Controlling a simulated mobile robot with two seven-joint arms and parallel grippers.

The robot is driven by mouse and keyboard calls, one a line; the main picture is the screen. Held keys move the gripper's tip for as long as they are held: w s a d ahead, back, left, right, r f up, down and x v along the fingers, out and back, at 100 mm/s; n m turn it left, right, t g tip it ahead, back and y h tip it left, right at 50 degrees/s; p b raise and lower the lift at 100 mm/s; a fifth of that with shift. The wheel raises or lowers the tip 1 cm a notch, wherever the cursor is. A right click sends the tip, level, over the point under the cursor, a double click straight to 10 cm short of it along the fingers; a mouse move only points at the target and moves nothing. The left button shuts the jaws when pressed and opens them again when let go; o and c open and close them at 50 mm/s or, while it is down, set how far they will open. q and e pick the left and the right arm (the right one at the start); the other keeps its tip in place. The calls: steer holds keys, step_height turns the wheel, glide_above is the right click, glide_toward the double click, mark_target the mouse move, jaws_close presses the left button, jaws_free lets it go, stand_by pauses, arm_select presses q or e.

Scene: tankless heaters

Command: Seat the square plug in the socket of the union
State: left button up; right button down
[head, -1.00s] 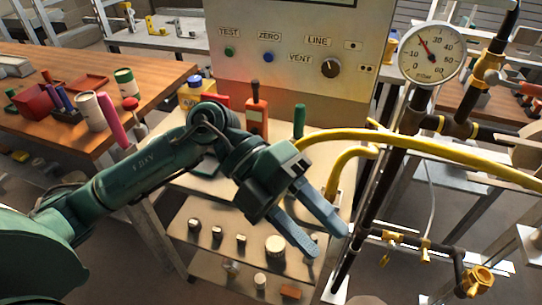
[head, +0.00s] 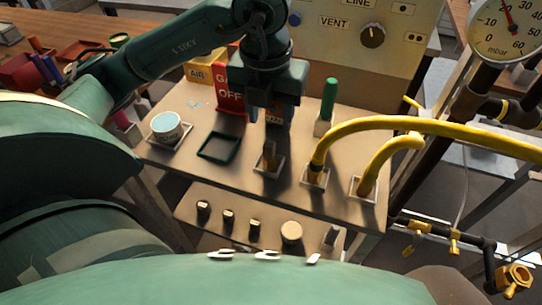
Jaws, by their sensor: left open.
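My left gripper (head: 272,122) hangs pointing down over the tabletop of the cart, open, with its fingers partly hidden by its own body. Just below it a small dark, brownish piece (head: 269,156) stands in a square holder; I cannot tell whether the fingers touch it. Several small dark plugs with pale tops, one of them here (head: 228,216), stand on the lower shelf; their exact shapes are too small to tell. A brass hex fitting (head: 514,278), which looks like the union, sits on dark pipe at the lower right. My right gripper is not in view.
Two yellow hoses (head: 420,123) rise from holders right of the gripper. A green-handled tool (head: 329,100), a white-blue cup (head: 167,126), a dark green tray (head: 219,147) and a red box (head: 230,92) stand on the cart. A gauge (head: 507,28) is at upper right.

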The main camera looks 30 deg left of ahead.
mark_target(269, 144)
arm_select(q)
steer(key=f, duration=0.4)
steer(key=shift+w+a, duration=0.1)
steer(key=shift+w, duration=0.1)
steer(key=shift+w+a+f, duration=0.1)
steer(key=shift+a+f, duration=0.05)
steer(key=shift+f, duration=1.2)
steer(key=shift+w+a+f, duration=0.1)
steer(key=shift+a+f, duration=0.05)
steer(key=shift+f, duration=1.2)
jaws_close()
steer(key=shift+r, duration=0.1)
